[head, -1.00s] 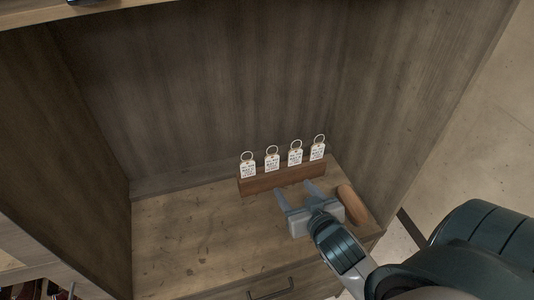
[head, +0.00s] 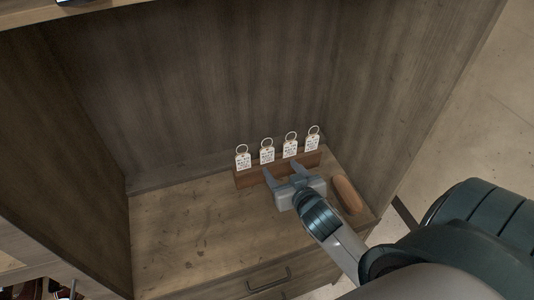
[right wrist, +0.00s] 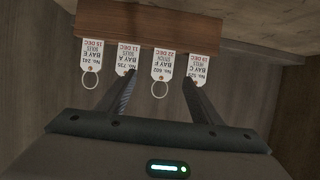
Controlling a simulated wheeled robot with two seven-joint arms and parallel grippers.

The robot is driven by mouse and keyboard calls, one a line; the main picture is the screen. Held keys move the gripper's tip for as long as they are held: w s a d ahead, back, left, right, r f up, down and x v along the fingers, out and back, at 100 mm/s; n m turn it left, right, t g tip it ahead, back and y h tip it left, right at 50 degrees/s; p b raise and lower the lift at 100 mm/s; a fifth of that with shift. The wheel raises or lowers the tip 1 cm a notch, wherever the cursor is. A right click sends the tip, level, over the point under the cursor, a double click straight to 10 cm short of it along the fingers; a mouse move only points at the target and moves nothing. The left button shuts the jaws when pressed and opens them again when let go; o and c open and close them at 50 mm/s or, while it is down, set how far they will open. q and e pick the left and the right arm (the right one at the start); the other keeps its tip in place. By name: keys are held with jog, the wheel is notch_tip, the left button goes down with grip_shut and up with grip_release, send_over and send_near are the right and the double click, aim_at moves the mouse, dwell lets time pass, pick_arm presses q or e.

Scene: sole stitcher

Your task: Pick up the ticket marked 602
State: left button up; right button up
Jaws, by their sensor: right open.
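Several white tickets with metal rings on top stand in a row in a wooden holder (head: 245,180) on the cabinet shelf. The right wrist view shows them upside down. The ticket marked 602 (right wrist: 164,67) is third from the left there, which matches second from the left in the head view (head: 267,155). My right gripper (head: 284,173) is open and empty, just in front of the holder. In the right wrist view its fingers (right wrist: 158,78) point at the row, with ticket 602 between them and the right fingertip overlapping ticket 521 (right wrist: 198,65). My left gripper is out of view.
Tickets 735 (right wrist: 127,57) and 241 (right wrist: 91,55) flank 602's other side. A brown rounded object (head: 347,195) lies right of my gripper. The cabinet's back and side walls enclose the shelf. The shelf's left part (head: 190,235) is clear.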

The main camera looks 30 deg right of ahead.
aim_at(267, 157)
jog(key=p+x, duration=0.1)
jog(key=x, duration=0.4)
jog(key=shift+w, duration=0.3)
jog(key=shift+w+d+f, duration=0.15)
jog(key=shift+w+f, duration=0.25)
jog(key=shift+w, duration=0.15)
jog(key=shift+p+x, duration=0.8)
jog(key=shift+x, duration=0.05)
jog(key=shift+a+p+x, duration=0.2)
jog(key=shift+p+x, duration=0.15)
jog(key=shift+x, duration=0.6)
jog(key=shift+w+f, duration=0.5)
jog(key=shift+w, duration=0.25)
jog(key=c, duration=1.1)
